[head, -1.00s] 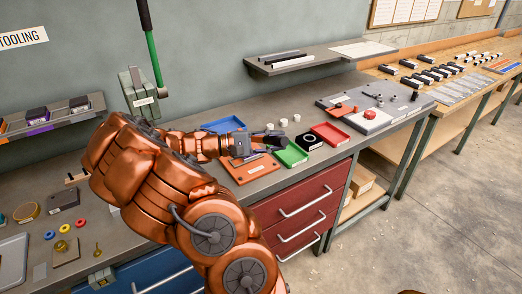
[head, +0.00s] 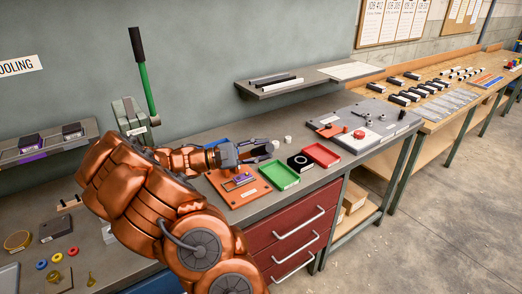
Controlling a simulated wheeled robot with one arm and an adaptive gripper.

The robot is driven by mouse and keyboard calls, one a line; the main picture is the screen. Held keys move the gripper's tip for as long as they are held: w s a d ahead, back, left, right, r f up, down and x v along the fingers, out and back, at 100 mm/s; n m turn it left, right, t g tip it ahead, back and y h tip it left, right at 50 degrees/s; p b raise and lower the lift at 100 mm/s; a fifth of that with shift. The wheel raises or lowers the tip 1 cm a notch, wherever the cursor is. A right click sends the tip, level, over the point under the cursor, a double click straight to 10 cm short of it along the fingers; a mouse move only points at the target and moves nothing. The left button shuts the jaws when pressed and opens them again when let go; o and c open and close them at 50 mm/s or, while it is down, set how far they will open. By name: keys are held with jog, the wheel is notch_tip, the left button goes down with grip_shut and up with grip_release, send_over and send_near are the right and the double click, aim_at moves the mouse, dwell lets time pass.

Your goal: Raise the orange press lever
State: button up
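A press-like grey-green block (head: 130,118) stands at the back of the bench, left of centre. A green lever (head: 151,88) with a black grip rises from it, tilted a little left. I see no lever that is plainly orange. An orange plate (head: 224,190) lies flat on the bench with a small purple and metal part (head: 239,181) on it. My gripper (head: 272,149) is above the bench, just beyond the orange plate, well right of the green lever. Its dark fingers look apart, with nothing seen between them. My copper arm hides the bench below the press.
A grey plate (head: 375,139) with red parts lies farther right. A shelf (head: 259,91) juts from the wall above. Floor is free at right.

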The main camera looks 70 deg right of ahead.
jog(key=o, duration=0.3)
jog(key=shift+w, duration=0.15)
jog(key=v, duration=0.7)
jog(key=shift+w+a, duration=0.1)
jog(key=shift+a, duration=0.05)
jog(key=shift+a, duration=0.1)
dwell(0.5)
